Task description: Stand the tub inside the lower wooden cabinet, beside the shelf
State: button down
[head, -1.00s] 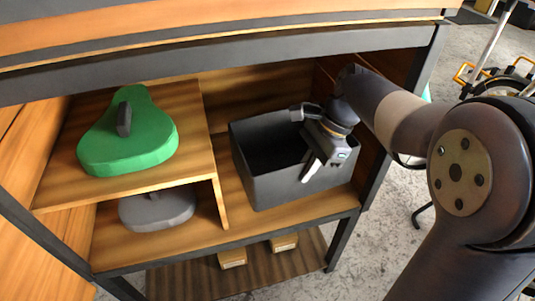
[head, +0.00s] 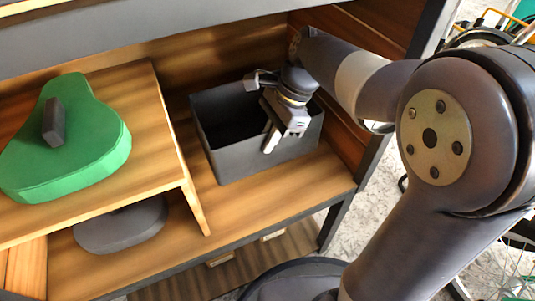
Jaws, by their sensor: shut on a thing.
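The tub (head: 262,160) is a dark grey open-topped box. It is inside the lower wooden cabinet (head: 300,190), to the right of the shelf (head: 125,85), with a gap between it and the shelf's side panel. It looks upright and at or very near the cabinet floor; I cannot tell whether its whole base touches. My gripper (head: 270,140) is shut on the tub's front wall near the rim, with one finger showing outside. The gripper and wrist hide part of the tub's right side and rim.
A green saddle-shaped item (head: 75,150) with a dark block lies on the shelf. A grey one (head: 120,225) lies beneath the shelf. The cabinet's dark frame edge (head: 290,222) runs along the front. Bare cabinet floor lies in front of the tub.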

aim_at(269, 166)
jog(key=shift+f+b, duration=1.05)
jog(key=shift+f, duration=1.2)
jog(key=c, duration=1.6)
grip_release()
jog(key=shift+f, duration=0.1)
jog(key=p+v, duration=0.4)
jog(key=v, duration=0.3)
jog(key=shift+d+r, duration=0.1)
jog(key=shift+r, duration=0.3)
